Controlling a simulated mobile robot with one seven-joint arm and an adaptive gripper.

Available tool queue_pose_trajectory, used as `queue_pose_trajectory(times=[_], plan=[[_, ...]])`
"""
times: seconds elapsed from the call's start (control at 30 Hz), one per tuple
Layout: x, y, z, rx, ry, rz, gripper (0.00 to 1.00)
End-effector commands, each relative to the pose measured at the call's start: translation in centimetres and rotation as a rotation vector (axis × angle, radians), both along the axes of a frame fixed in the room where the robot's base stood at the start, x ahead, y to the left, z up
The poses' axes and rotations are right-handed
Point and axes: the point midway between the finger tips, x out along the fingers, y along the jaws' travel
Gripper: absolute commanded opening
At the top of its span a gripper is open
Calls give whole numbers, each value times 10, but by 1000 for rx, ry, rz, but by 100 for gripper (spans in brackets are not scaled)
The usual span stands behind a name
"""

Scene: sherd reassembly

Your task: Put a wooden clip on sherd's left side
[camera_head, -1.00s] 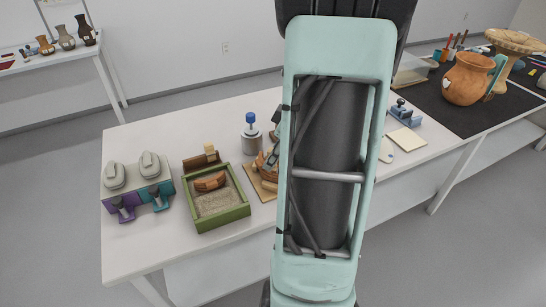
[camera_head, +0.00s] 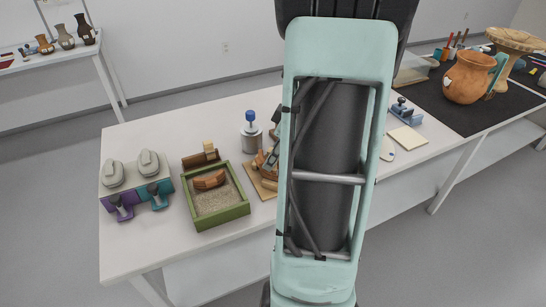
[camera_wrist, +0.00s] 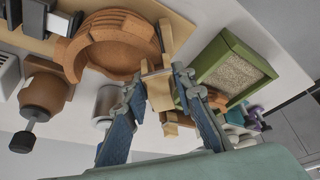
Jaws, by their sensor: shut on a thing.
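My gripper (camera_wrist: 158,84) shows in the wrist view, its two blue fingers shut on a pale wooden clip (camera_wrist: 159,94). The clip is beside the rim of an open terracotta vessel (camera_wrist: 112,54); I cannot tell whether they touch. In the head view my arm hides the gripper and most of the vessel (camera_head: 262,161). A curved orange-brown sherd (camera_head: 209,181) rests in the sand of a green box (camera_head: 221,222). The box also shows in the wrist view (camera_wrist: 249,48), where my right finger hides most of the sherd.
A wooden rack (camera_head: 201,160) with a pale block stands behind the box. A grey can with a blue top (camera_head: 251,137) stands between the box and my arm. A grey stand with purple and teal tools (camera_head: 137,181) is at left. The table front left is clear.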

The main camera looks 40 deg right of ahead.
Motion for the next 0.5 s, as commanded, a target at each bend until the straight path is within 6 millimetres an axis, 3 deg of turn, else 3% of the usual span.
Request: queue_pose_trajectory(times=[0.5], plan=[[0,0,-5,0,0,0,14]])
